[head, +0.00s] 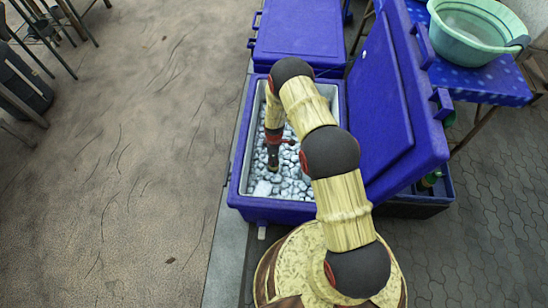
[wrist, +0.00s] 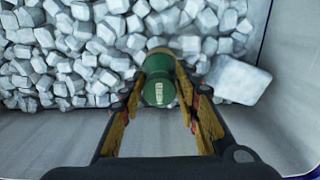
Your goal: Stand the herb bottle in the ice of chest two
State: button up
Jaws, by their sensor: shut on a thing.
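My gripper (head: 273,148) reaches down into an open blue chest (head: 284,213) full of ice cubes (head: 290,179). In the wrist view my gripper (wrist: 160,98) is shut on a green bottle (wrist: 160,88). The bottle's capped end faces the camera and its far end points toward the ice (wrist: 85,55). Its lower end is hidden, so I cannot tell how deep it sits in the ice. In the head view the bottle is too small to make out clearly. No number shows on the chest.
The chest's lid (head: 383,110) stands open on the right. A second blue chest (head: 300,40) with a closed lid is behind. A dark crate (head: 420,205) holding green bottles is at right, below a blue-clothed table (head: 455,82) with a green basin (head: 470,38).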

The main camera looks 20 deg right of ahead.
jog(key=o, duration=1.2)
jog(key=shift+c, duration=0.2)
jog(key=shift+o, duration=0.3)
jog(key=o, duration=0.4)
jog(key=shift+c, duration=0.2)
jog(key=shift+o, duration=0.6)
notch_tip(320, 180, up, 27)
jog(key=p, duration=1.5)
